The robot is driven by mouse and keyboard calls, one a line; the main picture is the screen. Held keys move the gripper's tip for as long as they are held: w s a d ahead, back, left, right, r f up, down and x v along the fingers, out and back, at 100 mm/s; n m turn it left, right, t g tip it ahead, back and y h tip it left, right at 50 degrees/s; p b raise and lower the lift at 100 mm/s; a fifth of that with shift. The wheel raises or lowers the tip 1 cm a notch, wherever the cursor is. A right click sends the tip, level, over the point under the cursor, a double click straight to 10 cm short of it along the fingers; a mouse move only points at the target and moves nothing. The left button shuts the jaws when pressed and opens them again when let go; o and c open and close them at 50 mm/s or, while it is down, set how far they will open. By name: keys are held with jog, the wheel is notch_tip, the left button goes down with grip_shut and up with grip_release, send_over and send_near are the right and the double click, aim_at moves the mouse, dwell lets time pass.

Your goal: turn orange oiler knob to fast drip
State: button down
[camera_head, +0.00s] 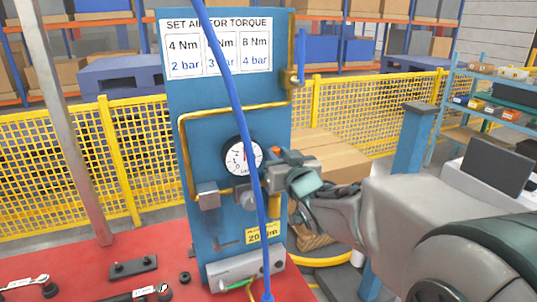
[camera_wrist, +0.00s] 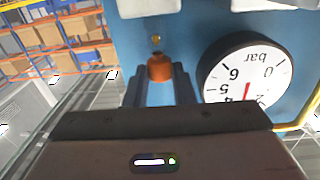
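The orange oiler knob (camera_wrist: 159,68) shows in the wrist view, low on the blue panel's far face, with a small amber part (camera_wrist: 156,40) just beyond it. My gripper (camera_wrist: 160,77) has one finger on each side of the knob. The gap between the fingertips is about the knob's width, and they appear closed on it. In the head view my gripper (camera_head: 288,163) reaches in from the right, to the right of the gauge. Only a bit of orange (camera_head: 277,152) shows there; the rest is hidden by the fingers.
The round gauge (camera_head: 242,156) is close to the knob; it shows beside my fingers in the wrist view (camera_wrist: 247,75). A blue hose (camera_head: 235,100) hangs before the panel (camera_head: 215,110). Brass pipe (camera_head: 183,150) frames the gauge. A red table (camera_head: 95,275) lies below.

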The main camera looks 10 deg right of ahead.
jog(key=shift+d+r+n+y+p, duration=0.1)
jog(key=shift+n+y+p, duration=0.55)
jog(key=shift+y, duration=0.15)
dwell(0.4)
jog(key=shift+w+d+n+g+y+p, duration=0.1)
jog(key=shift+d+n+g+y+p, duration=0.05)
jog(key=shift+n+g+y+p, duration=0.45)
jog(key=n+y, duration=0.1)
jog(key=n+g+y+p, duration=0.1)
jog(key=y, duration=0.1)
jog(key=d+n+g+y+p, duration=0.1)
jog(key=y, duration=0.1)
jog(key=shift+w, duration=0.25)
jog(key=n+g+y, duration=0.1)
jog(key=g, duration=0.1)
jog(key=n+g+y+p, duration=0.1)
jog(key=n+g+y, duration=0.1)
jog(key=n+g+y+p, duration=0.1)
jog(key=n+g+y, duration=0.1)
jog(key=shift+w+d, duration=0.2)
jog(key=shift+w, duration=0.15)
jog(key=shift+n+g+y, duration=0.25)
jog(key=shift+g+y, duration=0.05)
jog(key=shift+g, duration=0.1)
jog(key=c, duration=1.5)
grip_release()
jog(key=shift+t, duration=0.3)
